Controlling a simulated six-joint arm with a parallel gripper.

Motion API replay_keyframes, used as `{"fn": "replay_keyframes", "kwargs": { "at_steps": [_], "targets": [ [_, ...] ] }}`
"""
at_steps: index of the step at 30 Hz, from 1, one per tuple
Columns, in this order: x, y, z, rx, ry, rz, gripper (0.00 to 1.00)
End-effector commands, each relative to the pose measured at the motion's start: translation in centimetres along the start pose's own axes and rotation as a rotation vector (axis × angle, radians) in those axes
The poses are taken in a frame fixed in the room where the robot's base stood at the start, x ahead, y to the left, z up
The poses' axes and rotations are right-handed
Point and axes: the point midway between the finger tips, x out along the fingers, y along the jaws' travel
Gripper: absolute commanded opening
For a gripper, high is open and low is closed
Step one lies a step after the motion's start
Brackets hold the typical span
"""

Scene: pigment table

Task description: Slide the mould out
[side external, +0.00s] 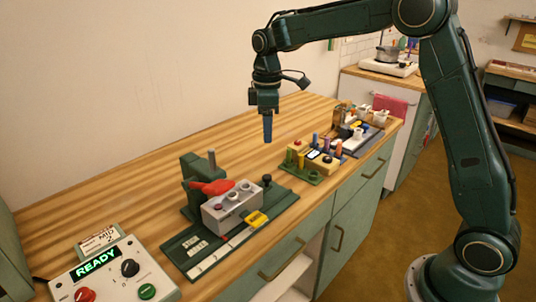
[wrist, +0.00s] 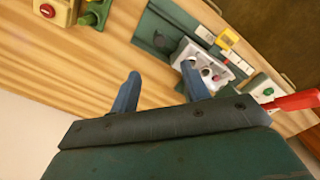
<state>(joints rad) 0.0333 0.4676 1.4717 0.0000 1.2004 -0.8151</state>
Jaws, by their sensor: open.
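The mould looks to be the pale grey block (side external: 230,211) with several round cavities in its top. It sits on a dark green fixture (side external: 282,196) at the front left of the table. A red handle (side external: 211,187) lies across the block's back edge, beside a green upright. In the wrist view the block (wrist: 186,51) appears beyond my right finger, partly hidden by it. My gripper (side external: 267,139) hangs above the table, behind and to the right of the fixture, apart from everything. In the wrist view its two blue fingers (wrist: 161,71) are spread with nothing between them.
A control box (side external: 112,282) showing READY stands at the front left. A yellow tag (side external: 257,219) is at the block's front. The table behind the fixture is clear.

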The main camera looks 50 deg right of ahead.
Motion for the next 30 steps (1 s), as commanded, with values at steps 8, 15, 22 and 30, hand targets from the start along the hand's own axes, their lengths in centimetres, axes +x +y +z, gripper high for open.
{"fn": "replay_keyframes", "kwargs": {
  "at_steps": [8,15,22,30],
  "targets": [
    [0.3,0.1,-0.1,-0.005,-0.002,-0.002,0.46],
    [1.5,0.1,-0.1,-0.004,-0.003,-0.003,0.46],
    [4.4,0.1,-0.1,-0.004,-0.004,-0.004,0.46],
    [8.6,0.0,0.0,-0.004,-0.004,-0.004,0.46]
  ]
}}
